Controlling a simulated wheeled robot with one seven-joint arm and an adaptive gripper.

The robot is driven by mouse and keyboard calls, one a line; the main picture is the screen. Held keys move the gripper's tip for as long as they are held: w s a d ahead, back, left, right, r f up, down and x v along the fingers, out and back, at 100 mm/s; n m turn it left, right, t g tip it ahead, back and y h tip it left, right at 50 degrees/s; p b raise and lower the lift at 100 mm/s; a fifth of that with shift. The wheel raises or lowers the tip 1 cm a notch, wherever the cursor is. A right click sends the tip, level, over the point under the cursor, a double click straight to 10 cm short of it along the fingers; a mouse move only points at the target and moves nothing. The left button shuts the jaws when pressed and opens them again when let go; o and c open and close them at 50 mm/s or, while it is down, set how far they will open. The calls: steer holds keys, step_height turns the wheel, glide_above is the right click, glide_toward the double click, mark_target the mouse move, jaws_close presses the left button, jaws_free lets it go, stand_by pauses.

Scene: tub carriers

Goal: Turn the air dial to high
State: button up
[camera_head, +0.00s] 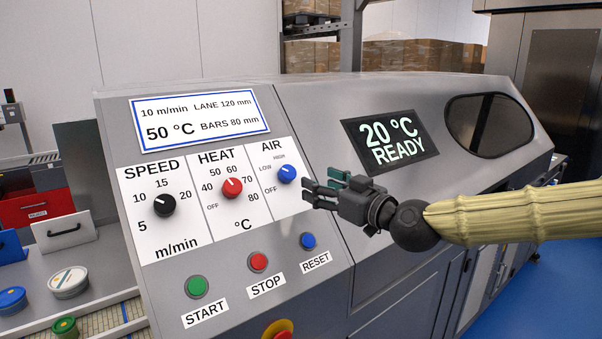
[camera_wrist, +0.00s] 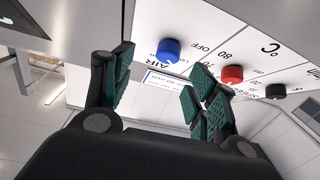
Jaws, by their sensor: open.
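The blue air dial (camera_head: 287,174) is on the white AIR label panel, right of the heat dial. OFF, LOW and HIGH are printed around its left and upper side. Its pale mark points up and left; I cannot tell exactly which label it meets. My gripper (camera_head: 320,188) is open and empty, just right of the dial and apart from it. In the wrist view the air dial (camera_wrist: 169,50) shows beyond the gap between the two green-padded fingers (camera_wrist: 158,88).
The red heat dial (camera_head: 232,188) and black speed dial (camera_head: 163,205) are to the left. The START (camera_head: 196,287), STOP (camera_head: 259,262) and RESET (camera_head: 308,241) buttons are below. The display (camera_head: 391,140) reads 20 °C READY. Tubs and bins stand at far left.

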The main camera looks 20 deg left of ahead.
mark_target(290, 172)
steer(key=p+x, duration=0.1)
steer(key=x, duration=0.2)
steer(key=p+x, duration=0.1)
steer(key=x, duration=0.3)
steer(key=shift+s+a+p, duration=0.2)
steer(key=shift+a+p, duration=0.2)
steer(key=shift+a, duration=0.05)
steer(key=shift+w+a, duration=0.1)
steer(key=shift+a, duration=0.2)
steer(key=shift+s+a+r, duration=0.35)
steer(key=shift+w+f, duration=0.3)
steer(key=shift+w, duration=0.15)
steer(key=shift+s+r, duration=0.15)
steer(key=shift+s, duration=0.1)
steer(key=c, duration=1)
